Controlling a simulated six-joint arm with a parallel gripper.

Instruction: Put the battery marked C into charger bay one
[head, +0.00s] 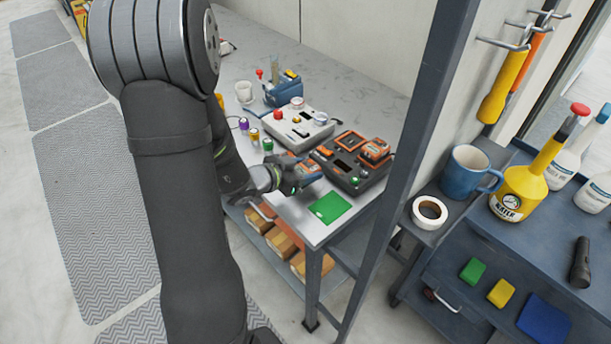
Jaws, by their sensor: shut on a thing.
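The dark charger (343,181) sits near the front of the grey bench. An orange and black block (375,150), likely a battery, stands in its right part, and an orange-framed part (351,140) shows at its back. A dark opening shows between them and the front edge. My gripper (297,178) is low at the bench front, left of the charger, shut on an orange and black battery (304,168). My wrist and fingers hide part of it. I cannot read any letter or bay number, nor tell whether the held battery touches the bench.
A green mat (330,207) lies at the bench's front corner. A light grey control box (297,126) with red buttons stands behind the charger. Small coloured-top pots (254,135), a blue caddy (284,90) and a white cup (244,91) are further back. A dark post (399,170) rises right of the charger.

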